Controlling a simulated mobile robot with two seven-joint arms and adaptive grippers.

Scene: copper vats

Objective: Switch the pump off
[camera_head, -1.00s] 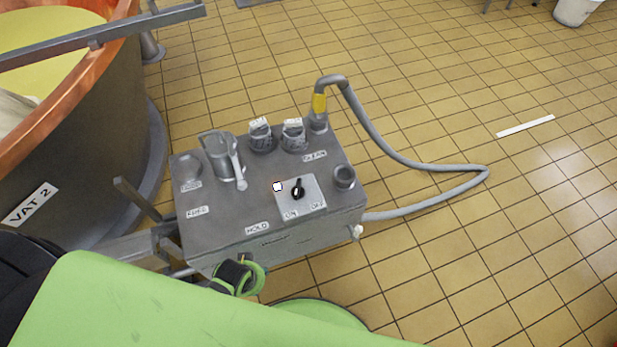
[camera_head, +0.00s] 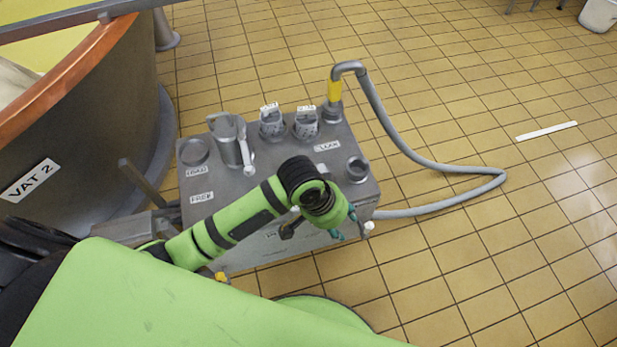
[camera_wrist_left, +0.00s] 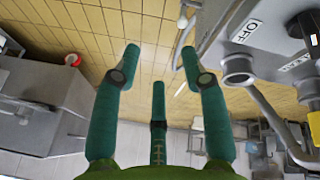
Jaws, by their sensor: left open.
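In the left wrist view, the plate with the OFF label (camera_wrist_left: 245,31) and part of the black knob (camera_wrist_left: 300,25) show at the upper right; which way the knob points is unclear. My left gripper (camera_head: 343,226) hangs over the box's front right part, its teal fingers near the front edge. In the wrist view the left gripper (camera_wrist_left: 155,75) has its fingers apart with nothing between them. My right gripper is not in view.
A grey hose (camera_head: 430,163) loops from the box's back corner to its right side. Cups and a jug (camera_head: 230,142) stand on the box top. Copper VAT 2 (camera_head: 85,120) stands at left. Tiled floor at right is mostly clear, with a white strip (camera_head: 546,131).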

